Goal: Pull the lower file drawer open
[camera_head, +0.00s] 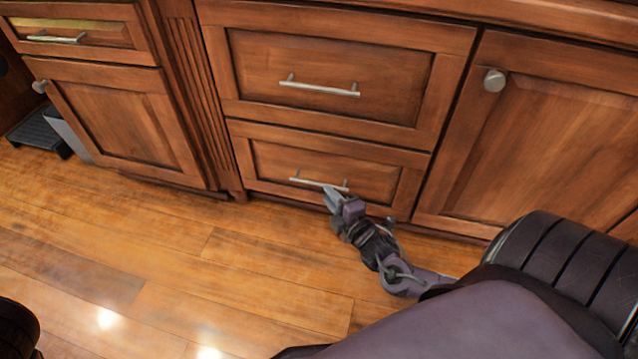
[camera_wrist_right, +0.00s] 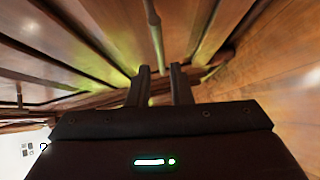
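The lower file drawer (camera_head: 275,165) is a wood front that looks closed, flush with the cabinet. Its silver bar handle (camera_head: 308,182) runs across the middle. My right gripper (camera_head: 332,196) is low in front of the drawer, with its fingertips at the right half of this handle. In the right wrist view, the two dark fingers (camera_wrist_right: 161,85) stand apart, and the handle bar (camera_wrist_right: 155,40) runs down toward the gap between them. I cannot tell whether the bar lies between the fingers or just beyond them. My left gripper is not in view.
An upper drawer (camera_head: 400,95) with its own bar handle (camera_head: 318,87) is directly above. A cabinet door (camera_head: 560,130) with a round knob (camera_head: 494,81) is on the right, another door (camera_head: 125,120) on the left. The wood floor (camera_head: 190,245) in front is clear.

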